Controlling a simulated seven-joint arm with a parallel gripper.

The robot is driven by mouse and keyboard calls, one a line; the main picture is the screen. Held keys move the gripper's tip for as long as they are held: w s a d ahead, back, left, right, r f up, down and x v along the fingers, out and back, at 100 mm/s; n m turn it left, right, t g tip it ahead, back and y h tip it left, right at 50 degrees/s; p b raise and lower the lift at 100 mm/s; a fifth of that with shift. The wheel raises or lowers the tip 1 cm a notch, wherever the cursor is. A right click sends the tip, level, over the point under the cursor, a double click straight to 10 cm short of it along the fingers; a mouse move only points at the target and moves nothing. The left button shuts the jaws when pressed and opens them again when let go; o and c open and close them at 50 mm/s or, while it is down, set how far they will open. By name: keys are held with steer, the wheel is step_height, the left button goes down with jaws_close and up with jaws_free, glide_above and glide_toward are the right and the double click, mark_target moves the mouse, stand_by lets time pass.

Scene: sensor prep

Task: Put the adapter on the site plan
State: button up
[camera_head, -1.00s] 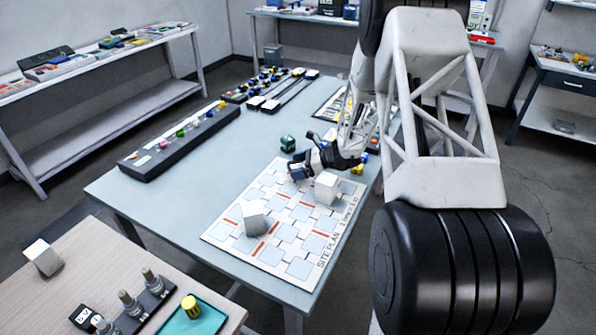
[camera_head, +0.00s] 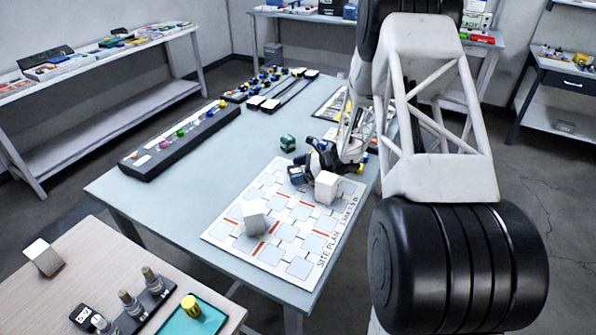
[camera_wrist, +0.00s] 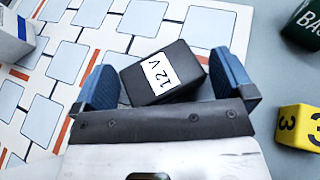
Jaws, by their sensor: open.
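The adapter is a black block (camera_wrist: 165,75) with a white "12 V" label. In the wrist view it sits between my gripper's two blue fingers (camera_wrist: 163,84), which are spread with gaps beside the block. The site plan (camera_head: 292,267) is a white sheet with pale blue squares and red-orange bars on the grey-blue table. Its squares (camera_wrist: 66,62) also show below and around the adapter in the wrist view. I cannot tell whether the adapter touches it. In the head view my gripper (camera_head: 312,168) is low at the plan's far edge, and the adapter cannot be made out there.
Two white blocks stand on the plan, one nearer (camera_head: 254,217) and one beside my gripper (camera_head: 326,187). A green block (camera_wrist: 303,24) and a yellow block (camera_wrist: 299,126) lie right of my gripper. A long dark rack (camera_head: 178,142) lies along the table's left.

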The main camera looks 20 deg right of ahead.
mark_target(295, 170)
steer(key=shift+r, duration=0.15)
steer(key=shift+s+d+r, duration=0.2)
steer(key=shift+d, duration=0.25)
steer(key=shift+v, duration=0.95)
step_height(295, 170, up, 7)
steer(key=shift+r, duration=0.1)
